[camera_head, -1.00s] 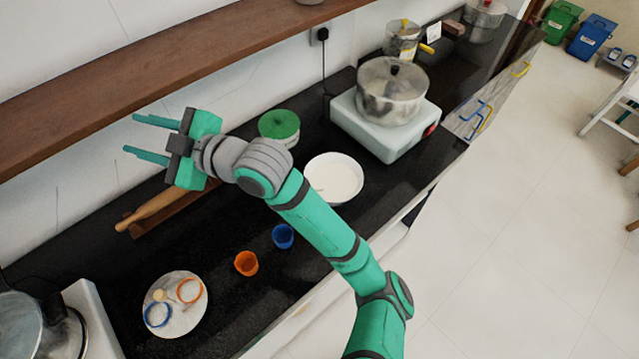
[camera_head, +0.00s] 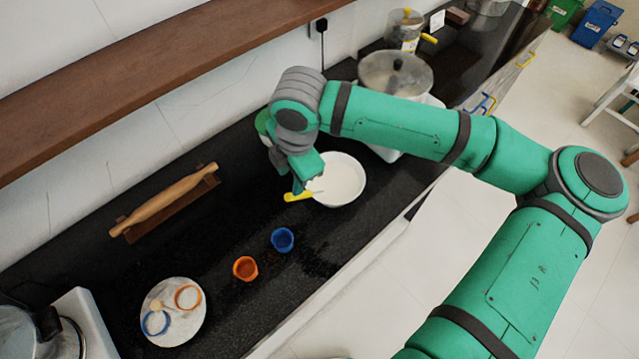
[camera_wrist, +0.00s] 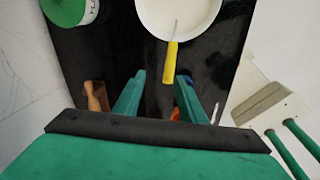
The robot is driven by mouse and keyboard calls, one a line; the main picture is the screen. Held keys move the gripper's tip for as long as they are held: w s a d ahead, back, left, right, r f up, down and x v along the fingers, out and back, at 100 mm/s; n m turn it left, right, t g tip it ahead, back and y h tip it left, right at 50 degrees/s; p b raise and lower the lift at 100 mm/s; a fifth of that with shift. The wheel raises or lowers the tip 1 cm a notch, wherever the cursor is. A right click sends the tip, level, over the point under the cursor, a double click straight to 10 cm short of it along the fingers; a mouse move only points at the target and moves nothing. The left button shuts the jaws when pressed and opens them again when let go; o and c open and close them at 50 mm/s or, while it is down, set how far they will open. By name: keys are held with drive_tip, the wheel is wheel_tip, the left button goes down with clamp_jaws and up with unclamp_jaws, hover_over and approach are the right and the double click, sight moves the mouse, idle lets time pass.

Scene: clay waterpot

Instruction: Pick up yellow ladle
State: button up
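The yellow ladle (camera_head: 298,196) has its handle sticking out over the left rim of a white bowl (camera_head: 352,168) on the dark counter. In the wrist view the ladle's yellow handle (camera_wrist: 170,60) points toward my gripper, and its thin metal shaft runs into the white bowl (camera_wrist: 198,22). My gripper (camera_wrist: 160,82) is open, with its two green fingers apart and the handle between them in the picture. I cannot tell how far above the handle the fingertips are. In the head view my gripper (camera_head: 300,185) points down beside the bowl, its fingers mostly hidden.
A green-lidded container (camera_wrist: 68,10) stands near the bowl. A blue cup (camera_head: 283,239) and an orange cup (camera_head: 245,268) stand in front. A rolling pin on a board (camera_head: 165,205) lies left. A pot (camera_head: 392,72) stands behind my arm. A wooden shelf (camera_head: 150,75) overhangs the wall side.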

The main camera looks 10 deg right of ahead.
sight(306, 193)
drive_tip(key=shift+g+h, duration=0.3)
drive_tip(key=shift+h, duration=0.2)
drive_tip(key=d+f, duration=0.1)
drive_tip(key=f, duration=0.2)
drive_tip(key=d+f, duration=0.1)
drive_tip(key=shift+w+d+f, duration=0.1)
drive_tip(key=shift+d+f, duration=0.2)
drive_tip(key=shift+f, duration=0.05)
drive_tip(key=shift+w+f, duration=0.2)
drive_tip(key=shift+f, duration=0.3)
drive_tip(key=f, duration=0.4)
drive_tip(key=shift+w+d, duration=0.2)
drive_tip(key=shift+w, duration=0.05)
drive_tip(key=shift+f, duration=0.55)
drive_tip(key=shift+c, duration=0.6)
drive_tip(key=shift+w, duration=0.1)
clamp_jaws()
